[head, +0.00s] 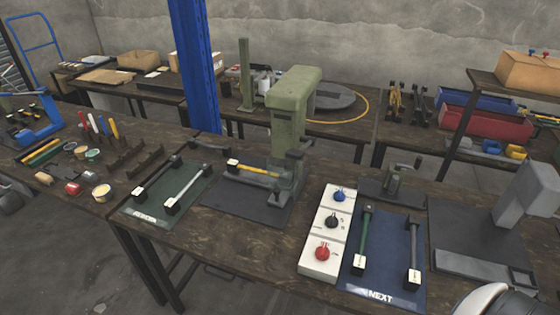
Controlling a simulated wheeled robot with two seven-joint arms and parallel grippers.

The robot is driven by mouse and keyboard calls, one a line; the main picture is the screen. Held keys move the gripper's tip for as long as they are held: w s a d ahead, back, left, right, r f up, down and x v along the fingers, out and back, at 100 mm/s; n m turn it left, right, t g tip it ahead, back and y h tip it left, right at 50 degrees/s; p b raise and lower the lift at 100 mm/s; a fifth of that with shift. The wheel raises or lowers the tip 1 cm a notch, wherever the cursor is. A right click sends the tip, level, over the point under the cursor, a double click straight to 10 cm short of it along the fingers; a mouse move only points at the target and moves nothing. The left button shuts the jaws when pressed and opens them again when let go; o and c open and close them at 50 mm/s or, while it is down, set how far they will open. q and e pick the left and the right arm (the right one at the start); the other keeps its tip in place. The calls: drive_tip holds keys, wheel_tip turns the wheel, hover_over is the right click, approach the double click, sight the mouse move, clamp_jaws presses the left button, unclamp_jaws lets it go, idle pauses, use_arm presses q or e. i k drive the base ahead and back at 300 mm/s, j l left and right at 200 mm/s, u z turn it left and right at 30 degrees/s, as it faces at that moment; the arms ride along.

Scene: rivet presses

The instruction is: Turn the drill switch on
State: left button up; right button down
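A white switch panel (326,232) lies on the workbench, right of the green press. It carries a blue knob (340,196) at the far end, a black knob (332,221) in the middle and a red knob (322,253) at the near end. The labels are too small to read, so I cannot tell which knob is the drill switch or how each is set. A green press (290,115) stands left of the panel, with a yellow-handled part (255,169) at its base. Neither of my grippers shows in the head view.
A blue mat (385,275) marked NEXT lies right of the panel with two bars on it. A grey machine (522,195) stands farther right. A green mat (150,220) with bars lies left of the press. A blue post (194,70) rises behind the bench.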

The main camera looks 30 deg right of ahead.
sight(323, 253)
drive_tip(key=k+z, duration=0.15)
drive_tip(key=z, duration=1.1)
drive_tip(key=k+j, duration=0.2)
drive_tip(key=j, duration=0.15)
drive_tip(key=k+j, duration=0.2)
drive_tip(key=j, duration=0.2)
